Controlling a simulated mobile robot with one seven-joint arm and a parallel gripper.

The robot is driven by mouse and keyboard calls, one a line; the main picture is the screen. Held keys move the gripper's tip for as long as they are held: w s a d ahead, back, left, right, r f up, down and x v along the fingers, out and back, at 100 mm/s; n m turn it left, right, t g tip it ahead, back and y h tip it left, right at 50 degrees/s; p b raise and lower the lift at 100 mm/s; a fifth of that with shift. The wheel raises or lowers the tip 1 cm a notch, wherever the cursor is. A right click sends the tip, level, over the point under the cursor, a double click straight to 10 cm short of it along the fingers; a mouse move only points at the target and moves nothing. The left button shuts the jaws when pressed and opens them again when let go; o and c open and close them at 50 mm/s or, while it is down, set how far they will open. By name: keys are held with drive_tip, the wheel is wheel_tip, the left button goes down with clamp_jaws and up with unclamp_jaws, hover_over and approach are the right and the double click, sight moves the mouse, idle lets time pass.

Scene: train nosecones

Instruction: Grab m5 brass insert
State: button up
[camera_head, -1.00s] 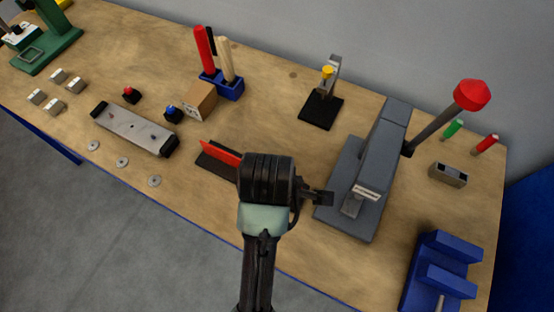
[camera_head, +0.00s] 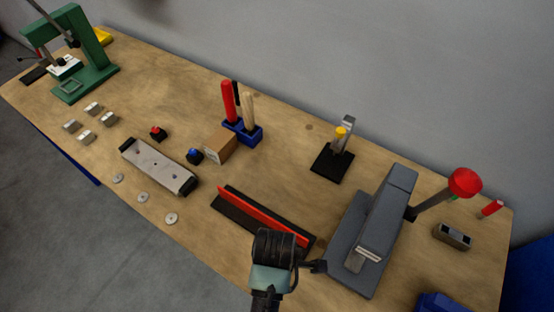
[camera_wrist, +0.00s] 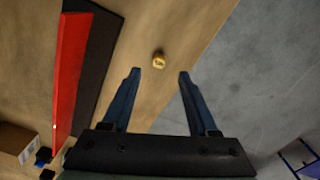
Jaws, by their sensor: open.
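A small round brass piece (camera_wrist: 158,60), which looks like the M5 brass insert, lies on the wooden bench top in the wrist view. My gripper (camera_wrist: 159,74) is open, with its two dark blue fingers apart and nothing between them. The brass piece is just beyond the fingertips in the picture, roughly centred between them. The height of the fingers above the bench cannot be told. In the head view the brass piece cannot be made out, and my arm covers the front of the bench there.
A red bar on a black base (camera_head: 262,218) lies beside my arm; it also shows in the wrist view (camera_wrist: 68,70). A grey lever press (camera_head: 375,235) stands to the right. The bench edge (camera_wrist: 205,50) runs close to the brass piece.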

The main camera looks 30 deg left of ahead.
wheel_tip(320, 180, down, 5)
drive_tip(key=shift+w+d+r+p, duration=0.1)
drive_tip(key=shift+d+p, duration=0.05)
drive_tip(key=shift+p, duration=0.25)
clamp_jaws()
